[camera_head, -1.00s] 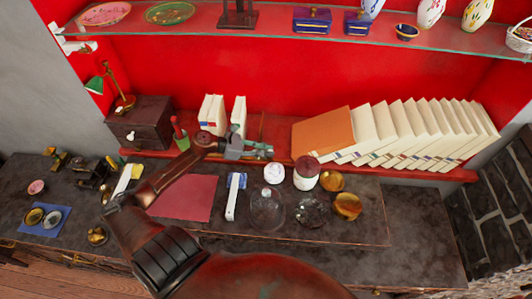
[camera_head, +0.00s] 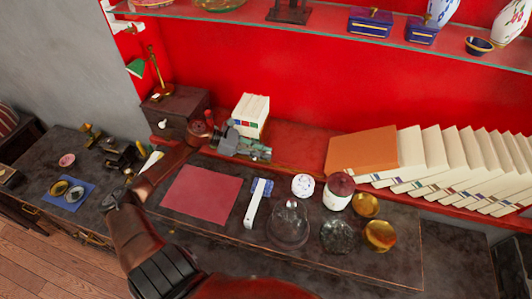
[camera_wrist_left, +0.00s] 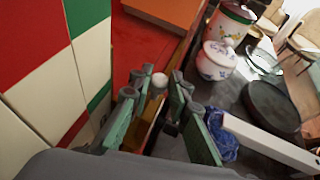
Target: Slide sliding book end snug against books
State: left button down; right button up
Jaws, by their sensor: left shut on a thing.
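A block of white books (camera_head: 252,112) with coloured bands stands upright at the left of the red shelf in the head view. The books fill the left side of the wrist view (camera_wrist_left: 45,75). My left gripper (camera_head: 258,153) is at the shelf front, just below and beside these books.
An orange book (camera_head: 362,151) and several leaning white books (camera_head: 440,155) stand farther right on the shelf. Bare red shelf lies between the groups. A lidded jar (camera_head: 339,192), a white pot (camera_head: 302,185), a glass dome (camera_head: 289,225) and a red mat (camera_head: 201,192) are on the counter below.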

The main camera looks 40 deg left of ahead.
pick_arm(q)
jog(key=c, duration=2)
grip_release()
jog(key=shift+s+a+f, duration=0.1)
jog(key=shift+s+a, duration=0.05)
jog(key=shift+o, duration=0.9)
jog(key=v, duration=1.1)
jog(key=shift+s+a+r, duration=0.25)
jog(key=shift+r, duration=0.1)
